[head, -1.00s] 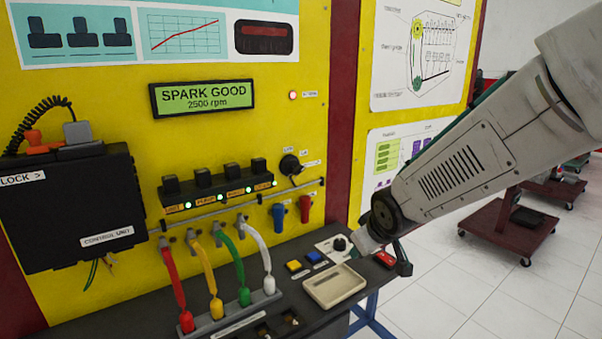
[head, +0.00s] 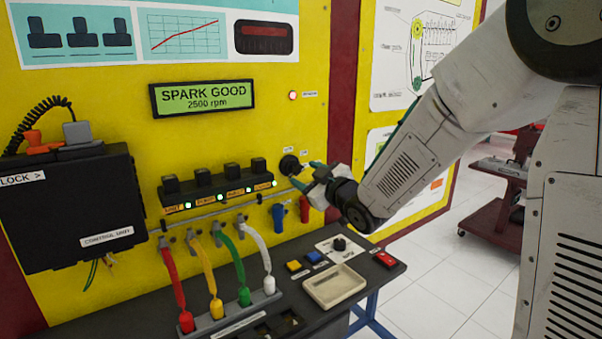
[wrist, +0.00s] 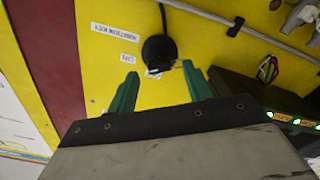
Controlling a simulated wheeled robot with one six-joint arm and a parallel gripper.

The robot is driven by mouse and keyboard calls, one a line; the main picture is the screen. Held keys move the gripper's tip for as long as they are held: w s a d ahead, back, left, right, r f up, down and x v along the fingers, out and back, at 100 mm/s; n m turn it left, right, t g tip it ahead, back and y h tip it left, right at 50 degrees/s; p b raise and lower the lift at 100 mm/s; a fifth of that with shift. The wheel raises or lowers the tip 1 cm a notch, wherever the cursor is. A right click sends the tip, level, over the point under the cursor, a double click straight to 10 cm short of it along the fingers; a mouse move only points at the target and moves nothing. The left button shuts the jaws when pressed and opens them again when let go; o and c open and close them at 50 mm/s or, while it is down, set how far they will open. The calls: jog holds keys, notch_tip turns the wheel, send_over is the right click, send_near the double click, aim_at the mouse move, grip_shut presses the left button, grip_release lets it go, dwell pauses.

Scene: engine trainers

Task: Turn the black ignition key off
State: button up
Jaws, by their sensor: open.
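The black ignition key (head: 290,165) sits in its round black switch on the yellow panel, right of the row of coils. In the wrist view the round switch (wrist: 158,52) is ahead of the fingers, with small labels beside it. My gripper (head: 301,176) is open, its green fingertips close to the key and just in front of the panel. The wrist view also shows my gripper (wrist: 157,80), with one finger on each side below the switch. I cannot tell whether a fingertip touches the key.
A grey rail (head: 205,218) runs below the coils (head: 218,180). Red and blue handles (head: 279,217) hang beneath the gripper. The bench has a beige tray (head: 334,287), a black knob (head: 339,243) and buttons. The display (head: 202,97) reads SPARK GOOD, 2500 rpm.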

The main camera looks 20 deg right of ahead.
aim_at(298, 170)
jog(key=shift+x, duration=1.45)
jog(key=c, duration=1)
jog(key=shift+n, duration=0.3)
jog(key=n, duration=1.1)
jog(key=shift+n, duration=0.3)
